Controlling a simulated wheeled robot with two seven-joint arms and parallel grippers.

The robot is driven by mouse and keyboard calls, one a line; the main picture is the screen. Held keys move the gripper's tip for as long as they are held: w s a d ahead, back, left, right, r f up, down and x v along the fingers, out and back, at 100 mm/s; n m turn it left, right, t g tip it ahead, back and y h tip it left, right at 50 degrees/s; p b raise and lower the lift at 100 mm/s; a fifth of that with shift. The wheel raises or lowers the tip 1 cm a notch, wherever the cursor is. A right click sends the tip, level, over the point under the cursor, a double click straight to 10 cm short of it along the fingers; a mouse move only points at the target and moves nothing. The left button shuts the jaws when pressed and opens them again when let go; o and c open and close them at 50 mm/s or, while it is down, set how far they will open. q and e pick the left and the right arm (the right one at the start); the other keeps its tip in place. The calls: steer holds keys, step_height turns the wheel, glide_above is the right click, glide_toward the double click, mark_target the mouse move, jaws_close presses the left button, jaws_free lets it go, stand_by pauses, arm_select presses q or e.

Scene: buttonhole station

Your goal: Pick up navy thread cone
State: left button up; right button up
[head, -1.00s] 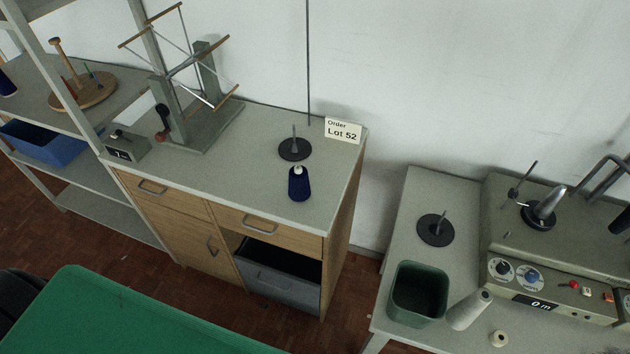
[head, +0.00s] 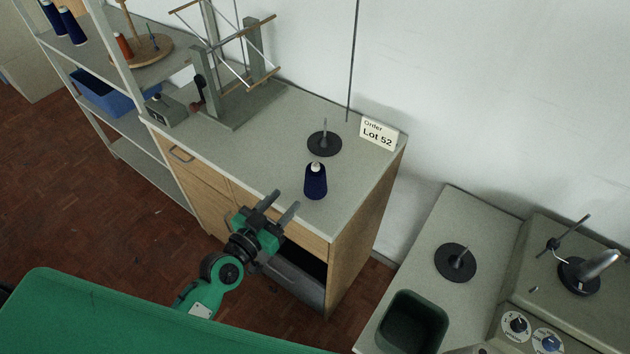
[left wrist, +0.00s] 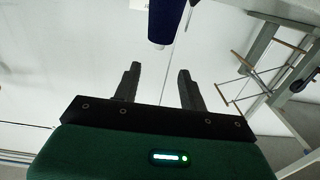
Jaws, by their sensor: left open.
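The navy thread cone (head: 316,182) stands upright on the cabinet top, near its front edge and in front of a black spindle base. My left gripper (head: 284,202) is open and empty at the cabinet's front edge, to the lower left of the cone and apart from it. In the left wrist view the two fingers of my left gripper (left wrist: 158,82) are spread, and part of the navy cone (left wrist: 166,22) shows beyond them at the top. My right gripper is not in view.
The black spindle base (head: 324,143) and the Lot 52 card (head: 377,133) are behind the cone. A wooden-armed winder (head: 235,75) stands to the left on the cabinet top (head: 285,110). A green bin (head: 412,325) is at lower right. More navy cones (head: 70,27) stand on the shelf.

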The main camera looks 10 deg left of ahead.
mark_target(313, 167)
arm_select(q)
steer(key=x, duration=0.2)
steer(key=p+x, duration=0.1)
steer(key=x, duration=0.2)
steer(key=p+x, duration=0.1)
steer(key=x, duration=0.1)
steer(key=shift+w+d+r, duration=0.2)
steer(key=shift+w+r, duration=0.1)
steer(key=shift+r, duration=0.1)
steer(key=shift+w+d+p, duration=0.2)
steer(key=shift+w+p, duration=0.1)
steer(key=shift+w, duration=0.15)
steer(key=shift+w+d, duration=0.1)
steer(key=shift+w, duration=0.15)
steer(key=p+x, duration=0.1)
steer(key=x, duration=0.3)
steer(key=shift+r+p, duration=0.1)
steer(key=shift+p, duration=0.3)
steer(key=shift+w, duration=0.3)
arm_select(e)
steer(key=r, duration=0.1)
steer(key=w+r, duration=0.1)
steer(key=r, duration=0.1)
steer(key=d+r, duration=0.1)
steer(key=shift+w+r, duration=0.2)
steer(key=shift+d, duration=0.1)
arm_select(q)
jaws_close()
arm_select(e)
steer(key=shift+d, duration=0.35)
